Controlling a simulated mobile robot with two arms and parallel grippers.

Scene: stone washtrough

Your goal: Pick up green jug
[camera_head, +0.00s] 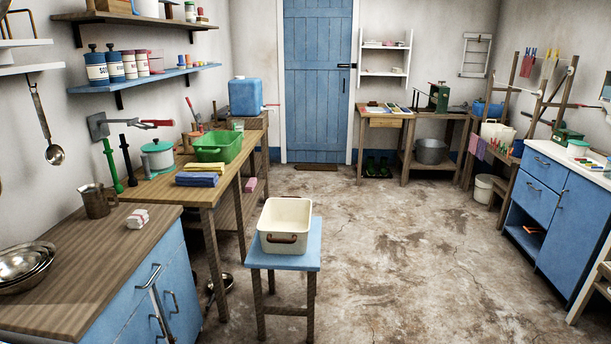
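No plainly all-green jug can be made out. A pale container with a green lid (157,155) stands upright on the wooden table at the left, in front of the wall; I cannot tell whether it is the jug. A brown-grey metal jug (97,201) stands on the near left counter. A small green and white container (577,147) stands on the right counter, too small to tell its kind. Neither of my grippers is in view.
A green basin (218,147) and folded cloths (197,179) share the wooden table (165,188). A blue stool (284,255) bearing a cream tub (285,222) stands beside it. Metal bowls (24,265) sit on the near left counter. The middle floor (390,235) is clear.

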